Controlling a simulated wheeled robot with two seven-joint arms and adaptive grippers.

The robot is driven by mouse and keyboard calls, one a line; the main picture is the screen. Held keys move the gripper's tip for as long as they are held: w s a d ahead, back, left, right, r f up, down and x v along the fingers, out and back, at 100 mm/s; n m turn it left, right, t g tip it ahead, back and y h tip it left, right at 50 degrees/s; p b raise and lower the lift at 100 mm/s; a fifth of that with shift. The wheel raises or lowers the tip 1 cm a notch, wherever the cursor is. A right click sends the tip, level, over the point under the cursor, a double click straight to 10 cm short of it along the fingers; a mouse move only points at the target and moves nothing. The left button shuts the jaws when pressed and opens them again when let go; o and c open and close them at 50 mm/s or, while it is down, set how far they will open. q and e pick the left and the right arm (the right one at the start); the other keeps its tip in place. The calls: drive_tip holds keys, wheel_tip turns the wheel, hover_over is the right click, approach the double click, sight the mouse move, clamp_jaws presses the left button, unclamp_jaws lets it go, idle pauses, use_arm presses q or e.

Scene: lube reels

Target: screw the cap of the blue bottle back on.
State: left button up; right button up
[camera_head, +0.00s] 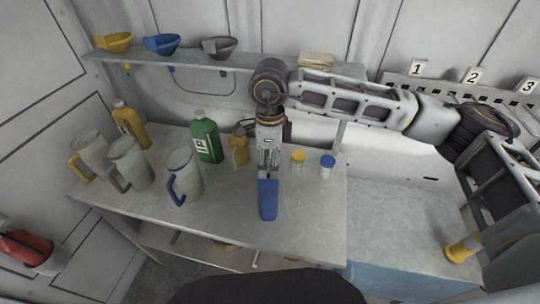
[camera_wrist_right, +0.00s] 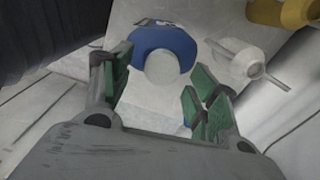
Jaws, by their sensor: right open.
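The blue bottle (camera_head: 268,199) stands upright on the grey bench in the head view. My right gripper (camera_head: 268,167) points down just above its top and hides the neck there. In the right wrist view the blue bottle (camera_wrist_right: 184,43) shows from above, with a pale round part at its middle; I cannot tell whether this is the cap or the bare neck. My right gripper's green-padded fingers (camera_wrist_right: 157,92) are apart, with nothing clearly held between them. No separate loose cap can be made out. My left gripper is not in view.
A green bottle (camera_head: 207,143), a yellow bottle (camera_head: 130,127), a blue-handled jug (camera_head: 185,170) and a small yellow can (camera_head: 238,149) stand left of the blue bottle. A yellow-lidded jar (camera_head: 298,161) and a blue-lidded jar (camera_head: 327,166) stand right. The bench front is mostly clear.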

drive_tip(key=c, duration=1.1)
drive_tip(key=shift+m+b, duration=0.95)
drive_tip(key=shift+m, duration=0.45)
drive_tip(key=shift+s+m+b, duration=0.15)
drive_tip(key=shift+m+b, duration=0.45)
drive_tip(key=shift+m, duration=0.6)
drive_tip(key=shift+a, duration=0.1)
drive_tip(key=shift+f+m+b, duration=0.1)
drive_tip(key=shift+m+b, duration=0.7)
drive_tip(key=shift+m, duration=0.6)
drive_tip(key=shift+s+a+m+b, duration=0.1)
drive_tip(key=shift+m+b, duration=0.4)
drive_tip(key=shift+m, duration=0.7)
